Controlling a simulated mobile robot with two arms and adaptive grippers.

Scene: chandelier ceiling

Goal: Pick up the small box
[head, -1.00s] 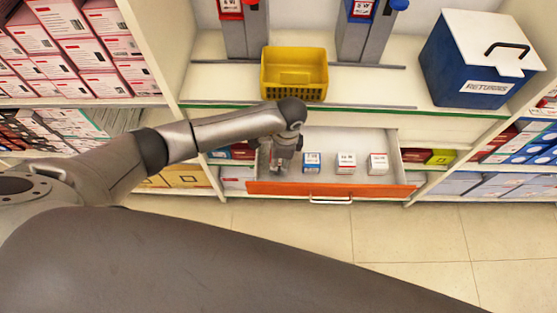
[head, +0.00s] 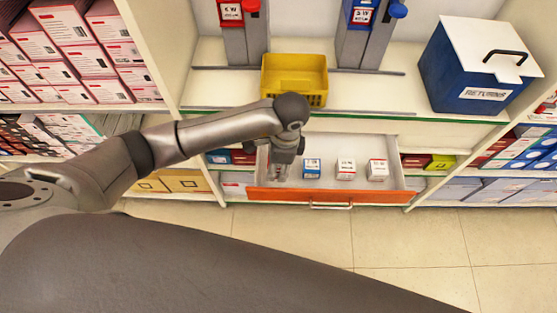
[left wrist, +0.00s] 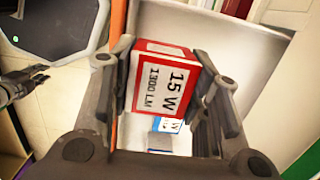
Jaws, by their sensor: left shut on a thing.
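The small box (left wrist: 163,82) is white with a red border and the print "15 W 1300 LM", seen in the left wrist view. My left gripper (left wrist: 166,90) is shut on it, with a finger on each side. In the head view, my left gripper (head: 281,171) points down at the left part of the open drawer (head: 330,196). The held box is hard to make out there, and I cannot tell its height above the drawer floor. A dark gripper, likely my right one (left wrist: 22,82), shows partly at the left edge of the wrist view.
In the drawer stand a blue-and-white box (head: 312,168) and two red-and-white boxes, one in the middle (head: 346,169) and one at right (head: 378,170). A yellow basket (head: 294,80) and a blue returns bin (head: 482,62) stand on the shelf above. The floor in front is clear.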

